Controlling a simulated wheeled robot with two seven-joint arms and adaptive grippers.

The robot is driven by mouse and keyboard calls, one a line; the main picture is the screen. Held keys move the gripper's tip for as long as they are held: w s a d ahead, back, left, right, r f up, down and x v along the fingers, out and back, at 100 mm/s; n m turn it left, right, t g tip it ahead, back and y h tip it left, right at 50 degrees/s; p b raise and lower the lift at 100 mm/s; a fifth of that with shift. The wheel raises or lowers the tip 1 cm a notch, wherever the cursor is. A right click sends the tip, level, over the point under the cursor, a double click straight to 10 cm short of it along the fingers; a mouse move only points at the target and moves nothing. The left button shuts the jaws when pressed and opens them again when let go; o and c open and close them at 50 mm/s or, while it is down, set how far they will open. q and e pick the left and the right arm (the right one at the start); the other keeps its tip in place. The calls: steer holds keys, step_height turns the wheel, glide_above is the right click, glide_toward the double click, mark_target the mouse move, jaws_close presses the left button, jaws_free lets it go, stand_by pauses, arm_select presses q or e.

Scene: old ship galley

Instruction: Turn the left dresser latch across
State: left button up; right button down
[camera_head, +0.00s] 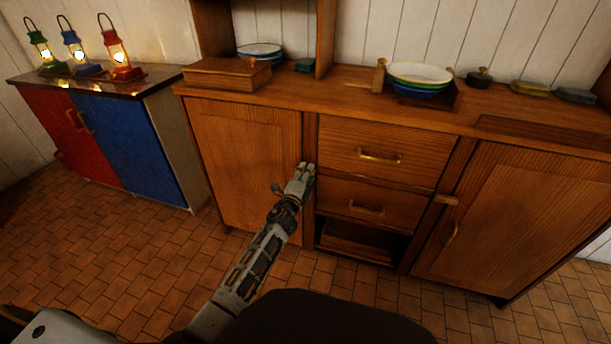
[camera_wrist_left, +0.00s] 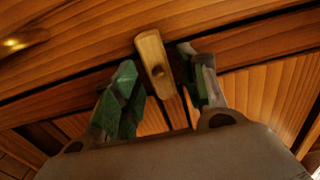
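The left dresser latch (camera_wrist_left: 156,62) is a small pale wooden bar with a round pin at its middle. In the left wrist view it stands nearly upright, leaning slightly, between the two fingers. My left gripper (camera_wrist_left: 160,72) is open, with one green-padded finger on each side of the latch. I cannot tell whether either finger touches it. In the head view my left gripper (camera_head: 301,168) is at the post between the left door (camera_head: 245,150) and the drawers, and it hides the latch. My right gripper is not in view.
The right latch (camera_head: 446,199) lies crosswise beside the right door (camera_head: 520,215). Brass handles stick out from the upper drawer (camera_head: 380,157) and lower drawer (camera_head: 367,209). Bowls (camera_head: 419,77) and a wooden box (camera_head: 227,73) stand on the dresser top. Lanterns stand on the red-blue cabinet (camera_head: 130,150).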

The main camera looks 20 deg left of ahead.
arm_select(q)
steer(key=s, duration=1.2)
steer(key=shift+a, duration=0.25)
stand_by(0.6)
steer(key=shift+f, duration=0.15)
stand_by(0.4)
